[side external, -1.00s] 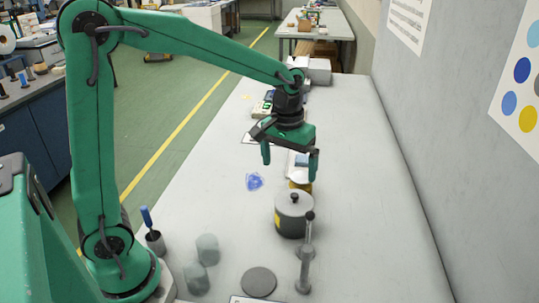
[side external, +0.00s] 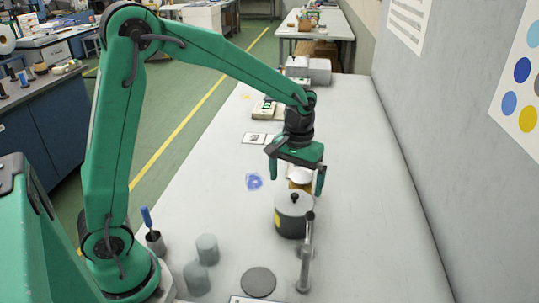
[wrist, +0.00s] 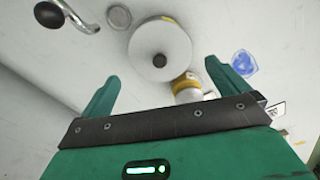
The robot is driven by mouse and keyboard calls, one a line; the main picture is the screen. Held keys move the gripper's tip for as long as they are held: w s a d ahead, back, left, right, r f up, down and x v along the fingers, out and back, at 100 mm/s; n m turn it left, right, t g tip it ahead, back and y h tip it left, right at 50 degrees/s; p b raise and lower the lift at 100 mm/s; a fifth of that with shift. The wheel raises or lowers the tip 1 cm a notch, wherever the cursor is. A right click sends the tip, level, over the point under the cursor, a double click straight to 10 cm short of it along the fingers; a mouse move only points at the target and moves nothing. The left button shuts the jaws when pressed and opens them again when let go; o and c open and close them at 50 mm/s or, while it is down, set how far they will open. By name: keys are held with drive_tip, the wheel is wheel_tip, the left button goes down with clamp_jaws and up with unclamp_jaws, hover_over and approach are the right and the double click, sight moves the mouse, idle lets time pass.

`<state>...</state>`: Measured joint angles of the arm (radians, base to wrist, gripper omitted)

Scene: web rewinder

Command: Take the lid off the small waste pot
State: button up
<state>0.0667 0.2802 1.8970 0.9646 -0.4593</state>
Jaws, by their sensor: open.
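The small waste pot (side external: 291,228) is dark grey with a yellow label and stands upright on the bench. Its round grey lid (side external: 288,202) is on it, with a dark knob (side external: 294,197) in the middle. In the wrist view the lid (wrist: 172,42) and knob (wrist: 159,60) show near the top centre. My gripper (side external: 297,187) is open and empty, its fingers spread and pointing down. It is above and slightly behind the pot in the side view, apart from the knob. In the wrist view the knob lies roughly between the finger directions.
A yellow and white container (wrist: 187,88) stands close behind the pot. A crank-handled post (side external: 306,255) stands close to the pot's front right. The wall is at right.

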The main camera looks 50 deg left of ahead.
sight(295, 195)
drive_tip(key=shift+f, duration=0.1)
drive_tip(key=shift+s+f, duration=0.1)
drive_tip(key=shift+f, duration=2.4)
drive_tip(key=c, duration=0.7)
